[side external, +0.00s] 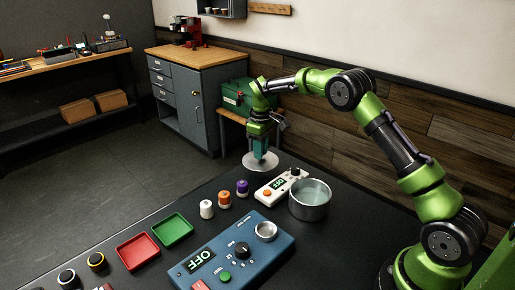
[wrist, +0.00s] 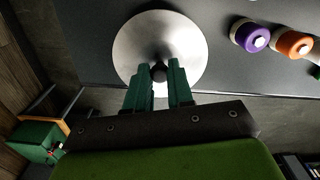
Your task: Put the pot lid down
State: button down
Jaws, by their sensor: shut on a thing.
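The pot lid (side external: 260,162) is a round silver disc at the far edge of the black table. In the wrist view the lid (wrist: 135,50) shows from above with a dark knob at its middle. My gripper (side external: 261,148) is shut on the lid's knob; in the wrist view its green fingers (wrist: 160,75) close around it. The lid looks roughly level and at or just above the table surface; I cannot tell whether it touches. The open metal pot (side external: 310,203) stands to the right of the lid, with clear liquid in it.
A white control box (side external: 281,186) sits between lid and pot. White, orange and purple capped jars (side external: 224,199) stand nearby. A blue OFF box (side external: 228,256), a green tray (side external: 172,230) and a red tray (side external: 137,251) lie in front. The table edge is close to the lid.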

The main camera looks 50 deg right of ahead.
jog(key=shift+f, duration=1.9)
jog(key=shift+f, duration=0.15)
jog(key=c, duration=1)
grip_release()
